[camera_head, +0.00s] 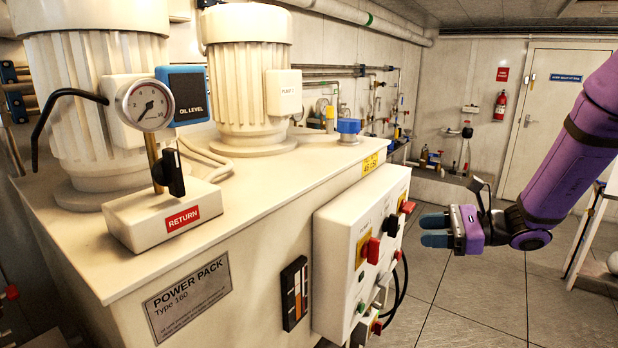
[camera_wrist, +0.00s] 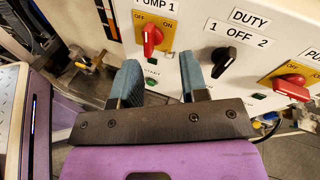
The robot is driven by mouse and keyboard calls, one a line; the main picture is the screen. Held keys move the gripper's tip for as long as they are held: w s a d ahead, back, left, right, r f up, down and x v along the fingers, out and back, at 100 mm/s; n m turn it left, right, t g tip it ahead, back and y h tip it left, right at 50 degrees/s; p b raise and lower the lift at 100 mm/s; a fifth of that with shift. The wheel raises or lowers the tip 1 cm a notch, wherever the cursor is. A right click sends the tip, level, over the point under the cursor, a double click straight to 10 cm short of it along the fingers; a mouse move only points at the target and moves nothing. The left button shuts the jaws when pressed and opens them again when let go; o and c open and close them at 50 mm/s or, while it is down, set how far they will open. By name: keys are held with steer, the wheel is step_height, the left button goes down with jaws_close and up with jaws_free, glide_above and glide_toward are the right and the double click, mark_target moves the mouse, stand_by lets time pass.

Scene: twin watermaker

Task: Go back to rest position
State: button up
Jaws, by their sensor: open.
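My gripper (camera_head: 434,230) is open and empty, with two blue fingers. It is held in the air to the right of the white control box (camera_head: 335,222) on the power pack, apart from it. In the wrist view my gripper (camera_wrist: 163,80) faces the panel. There I see the red PUMP 1 switch (camera_wrist: 152,37) on a yellow plate, the black DUTY selector (camera_wrist: 225,62) and another red switch (camera_wrist: 291,88) at the right edge. A green start button (camera_wrist: 151,83) shows between the fingers. My purple arm comes in from the right in the head view.
The power pack (camera_head: 110,262) fills the left and middle, carrying pump motors (camera_head: 250,80) and a pressure gauge (camera_head: 150,105). Black cables (camera_head: 402,285) hang below the box. A railing (camera_head: 585,232) stands at right. The tiled floor (camera_head: 480,300) is clear; a door (camera_head: 550,115) is behind.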

steer(key=s+a+r+n+g+h, duration=0.25)
steer(key=s+r+n, duration=0.2)
steer(key=s, duration=0.25)
steer(key=s+a+r+n+g+h, duration=0.1)
steer(key=s+r+n+g+h, duration=0.2)
steer(key=s+n, duration=0.4)
steer(key=s+d+r+n+t+h, duration=0.5)
steer(key=s+h, duration=0.4)
steer(key=s, duration=0.2)
steer(key=d+n+t, duration=0.1)
steer(key=d+n, duration=0.1)
steer(key=shift+s+d+r, duration=0.25)
steer(key=shift+d+r, duration=0.1)
steer(key=shift+r, duration=0.05)
steer(key=shift+h, duration=0.25)
